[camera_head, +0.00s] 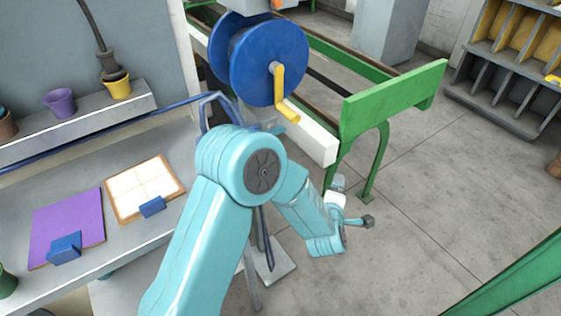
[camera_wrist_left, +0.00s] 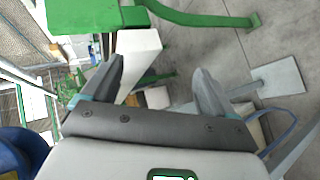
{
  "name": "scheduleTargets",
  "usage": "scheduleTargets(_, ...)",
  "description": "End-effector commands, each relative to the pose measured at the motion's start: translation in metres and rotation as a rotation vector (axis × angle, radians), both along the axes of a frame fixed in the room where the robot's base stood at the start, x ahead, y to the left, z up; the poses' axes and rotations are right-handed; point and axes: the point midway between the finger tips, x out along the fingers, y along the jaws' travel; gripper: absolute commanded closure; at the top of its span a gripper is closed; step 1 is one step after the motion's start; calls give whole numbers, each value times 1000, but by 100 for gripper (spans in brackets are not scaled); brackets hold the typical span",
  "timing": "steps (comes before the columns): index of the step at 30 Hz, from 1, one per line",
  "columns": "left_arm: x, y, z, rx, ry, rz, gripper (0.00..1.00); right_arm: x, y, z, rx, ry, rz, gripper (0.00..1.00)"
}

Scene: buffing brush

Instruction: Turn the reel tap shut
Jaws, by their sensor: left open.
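The blue reel (camera_head: 268,60) with a yellow crank handle (camera_head: 281,92) stands at the top middle of the head view. Part of a blue round thing, probably the reel, shows at the lower left of the wrist view (camera_wrist_left: 20,152). I cannot clearly make out the tap; my arm covers the area below the reel. My left gripper (camera_wrist_left: 158,88) is open, with nothing between its fingers. In the head view my left gripper (camera_head: 350,208) is to the lower right of the reel, apart from it. My right gripper is not in view.
A green frame (camera_head: 395,98) with a leg and a white beam (camera_head: 312,140) stand beside the reel. A grey foot plate (camera_head: 272,262) lies on the floor below my arm. A bench with purple (camera_head: 65,228) and tan boards (camera_head: 145,188) is at left. Floor at right is mostly clear.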

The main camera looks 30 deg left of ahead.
Motion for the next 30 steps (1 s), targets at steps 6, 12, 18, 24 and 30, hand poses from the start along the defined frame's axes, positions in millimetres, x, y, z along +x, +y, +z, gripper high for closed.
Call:
scheduleTargets(6, -2, 18, 86, -620, -877, 684, 13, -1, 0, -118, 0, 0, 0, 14)
scheduleTargets(12, -59, 18, 122, -956, -1327, 968, 13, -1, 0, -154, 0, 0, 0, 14)
scheduleTargets(18, -70, 28, 132, -1025, -1433, 1035, 13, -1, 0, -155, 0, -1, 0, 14)
scheduleTargets(24, -53, 68, 132, -1021, -1433, 1035, 13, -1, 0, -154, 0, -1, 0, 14)
scheduleTargets(30, -32, 114, 131, -1019, -1431, 1035, 13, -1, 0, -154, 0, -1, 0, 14)
